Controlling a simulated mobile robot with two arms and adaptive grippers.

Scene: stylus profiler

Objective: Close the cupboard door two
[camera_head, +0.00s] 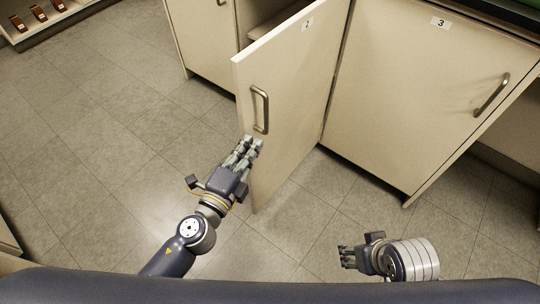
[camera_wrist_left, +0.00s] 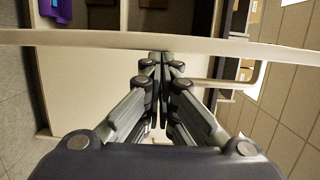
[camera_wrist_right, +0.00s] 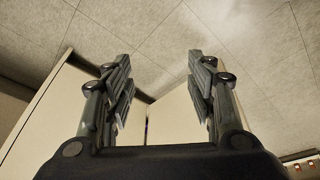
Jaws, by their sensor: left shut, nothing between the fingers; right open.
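Cupboard door two (camera_head: 290,90) is a cream panel labelled 2, standing wide open and swung out toward me. Its metal bar handle (camera_head: 260,110) is on the face to the right of the free edge. My left gripper (camera_head: 250,148) is shut and empty, with its fingertips at the door's free edge just below the handle. In the left wrist view the door edge (camera_wrist_left: 100,39) runs across in front of the shut fingertips; whether they touch cannot be told. My right gripper (camera_head: 343,256) is open and empty, low to the right of the door, over the floor; its spread fingers also show in the right wrist view (camera_wrist_right: 160,75).
Cupboard door three (camera_head: 425,90) is closed, with its handle (camera_head: 491,95) at the right. Another cream cupboard front (camera_head: 203,35) is left of the opening. A shelf with brown items (camera_head: 40,14) stands at the far left. The tiled floor (camera_head: 90,130) at left is clear.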

